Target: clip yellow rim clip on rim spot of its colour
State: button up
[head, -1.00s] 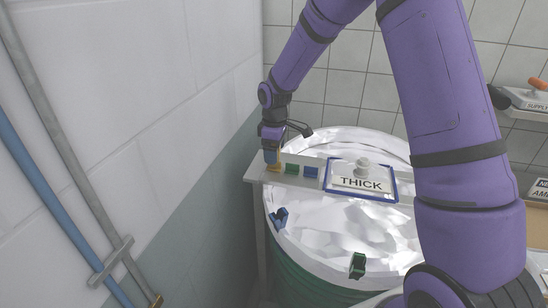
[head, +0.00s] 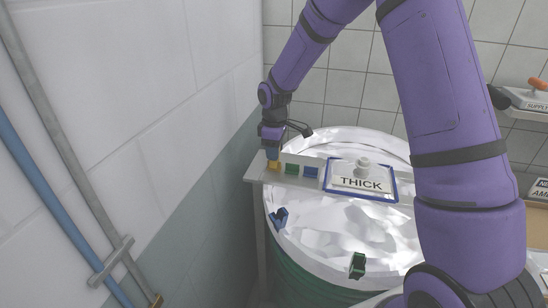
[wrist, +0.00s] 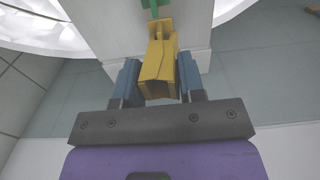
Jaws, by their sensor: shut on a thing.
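My gripper (head: 272,153) is at the left end of the pale shelf (head: 258,174) above the drum. In the wrist view its two blue fingers (wrist: 158,82) are shut on the yellow rim clip (wrist: 158,62), one on each side. The clip also shows below the fingers in the head view (head: 274,166). I cannot tell whether it touches the shelf. The drum's white rim (head: 302,269) carries a blue clip (head: 278,217) at the left and a green clip (head: 357,265) at the front. No yellow rim spot can be made out.
A green block (head: 291,169) and a blue block (head: 310,172) sit on the shelf just right of my gripper. Farther right is a blue-framed sign reading THICK (head: 362,184) with a knob. A tiled wall (head: 215,120) rises close on the left.

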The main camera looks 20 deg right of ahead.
jog(key=shift+r, duration=0.1)
jog(key=shift+s+a+r, duration=0.1)
jog(key=shift+r, duration=1.1)
jog(key=shift+s+r, duration=0.1)
jog(key=shift+r, duration=1.1)
